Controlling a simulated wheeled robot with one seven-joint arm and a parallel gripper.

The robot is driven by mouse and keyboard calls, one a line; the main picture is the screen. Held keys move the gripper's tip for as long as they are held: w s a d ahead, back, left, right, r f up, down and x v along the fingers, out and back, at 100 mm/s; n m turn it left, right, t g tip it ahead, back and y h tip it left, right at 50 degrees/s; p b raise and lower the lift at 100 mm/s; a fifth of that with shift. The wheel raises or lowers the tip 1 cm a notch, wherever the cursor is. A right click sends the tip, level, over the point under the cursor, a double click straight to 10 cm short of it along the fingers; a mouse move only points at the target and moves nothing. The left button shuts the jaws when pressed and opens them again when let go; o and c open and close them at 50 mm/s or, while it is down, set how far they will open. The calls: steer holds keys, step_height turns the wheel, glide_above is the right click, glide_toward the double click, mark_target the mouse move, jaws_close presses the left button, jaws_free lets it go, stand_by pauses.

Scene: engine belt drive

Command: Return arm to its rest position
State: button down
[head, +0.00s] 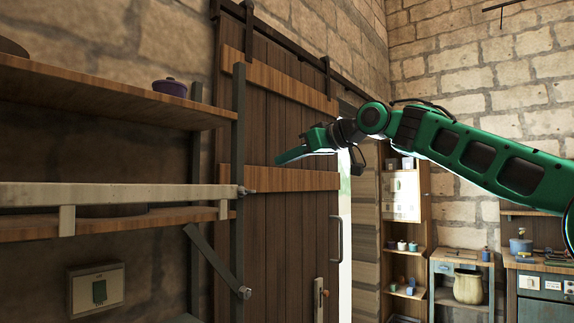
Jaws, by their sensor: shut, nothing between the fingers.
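My arm (480,155) is green and reaches in from the right edge, stretched out towards the left at about mid height. My gripper (280,160) is at its left end, in front of the wooden sliding door (270,130). Its green fingers point left and look closed, with nothing held between them. I cannot tell how far the fingers are from the door.
A wooden shelf (120,90) with a purple pot (170,87) stands at left. A pale horizontal bar (110,193) crosses below it. A switch box (97,290) is on the wall. Shelving (405,240) and a small table (460,262) with a jar (468,286) are at right.

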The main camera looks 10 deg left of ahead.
steer(key=d+f+m+h, duration=0.7)
steer(key=d+f+h, duration=0.2)
steer(key=d+f, duration=1.4)
steer(key=s+d+f+m+g+h, duration=0.1)
steer(key=s+d+f+m, duration=0.1)
steer(key=s+d+f, duration=0.35)
steer(key=s+d+f+m+h, duration=0.1)
steer(key=s+d+f+h, duration=0.1)
steer(key=d, duration=0.6)
steer(key=s+d+f+m+g+h, duration=0.15)
steer(key=s+d+f+m, duration=0.25)
steer(key=s+d+f, duration=0.5)
steer(key=s+d+f+m+g, duration=0.1)
steer(key=s+d+f+m, duration=0.1)
steer(key=s, duration=0.7)
steer(key=s+d+f+m+g, duration=0.1)
steer(key=s+d+f, duration=0.3)
steer(key=s, duration=0.5)
steer(key=s+d+f+m+g, duration=0.2)
steer(key=s+d+f+g, duration=0.1)
steer(key=s+f, duration=0.4)
steer(key=s, duration=0.3)
steer(key=shift+d+m, duration=0.15)
steer(key=shift+m, duration=0.15)
steer(key=shift+f+y, duration=0.1)
steer(key=shift+y, duration=0.15)
